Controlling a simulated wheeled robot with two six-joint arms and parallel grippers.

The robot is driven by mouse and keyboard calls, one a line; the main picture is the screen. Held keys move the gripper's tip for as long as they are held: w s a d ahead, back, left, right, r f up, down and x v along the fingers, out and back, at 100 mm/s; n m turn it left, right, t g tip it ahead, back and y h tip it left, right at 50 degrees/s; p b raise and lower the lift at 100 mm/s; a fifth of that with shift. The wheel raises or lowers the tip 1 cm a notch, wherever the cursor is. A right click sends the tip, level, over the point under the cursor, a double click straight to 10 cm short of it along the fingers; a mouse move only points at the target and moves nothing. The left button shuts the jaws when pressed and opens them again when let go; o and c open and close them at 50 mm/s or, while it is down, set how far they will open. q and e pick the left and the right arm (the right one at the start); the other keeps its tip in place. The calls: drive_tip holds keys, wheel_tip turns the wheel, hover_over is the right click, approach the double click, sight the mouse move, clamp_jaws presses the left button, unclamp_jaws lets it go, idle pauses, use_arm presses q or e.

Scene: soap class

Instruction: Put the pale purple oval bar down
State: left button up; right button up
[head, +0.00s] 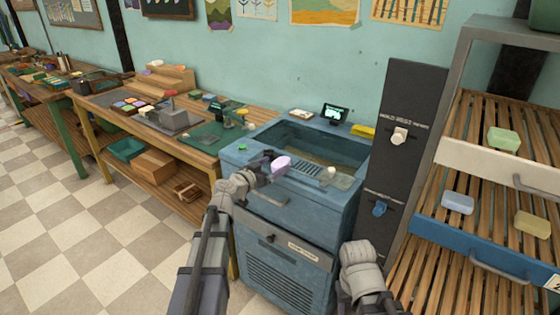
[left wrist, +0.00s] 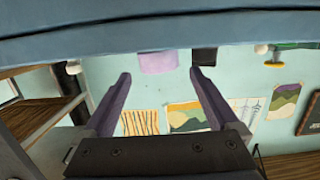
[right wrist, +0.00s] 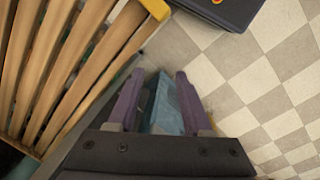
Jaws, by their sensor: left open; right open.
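The pale purple oval bar (head: 281,163) sits at the front rim of the blue sink cabinet (head: 295,205), left of the drain grate. In the left wrist view the bar (left wrist: 158,62) shows just ahead of the fingertips, resting on the blue surface, which appears upside down. My left gripper (head: 268,170) is open, with its fingers spread on either side of the bar's line and apart from it. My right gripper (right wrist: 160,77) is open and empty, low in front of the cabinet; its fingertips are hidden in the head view.
A grate (head: 306,168) and a small glass dish (head: 339,180) are on the rim right of the bar. A slatted rack (head: 488,165) with green, blue and yellow bars stands at right. A workbench (head: 205,137) with soap blocks and tools runs left.

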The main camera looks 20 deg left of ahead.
use_arm(q)
drive_tip(key=v, duration=0.7)
drive_tip(key=shift+s+p, duration=0.3)
drive_tip(key=shift+p, duration=0.1)
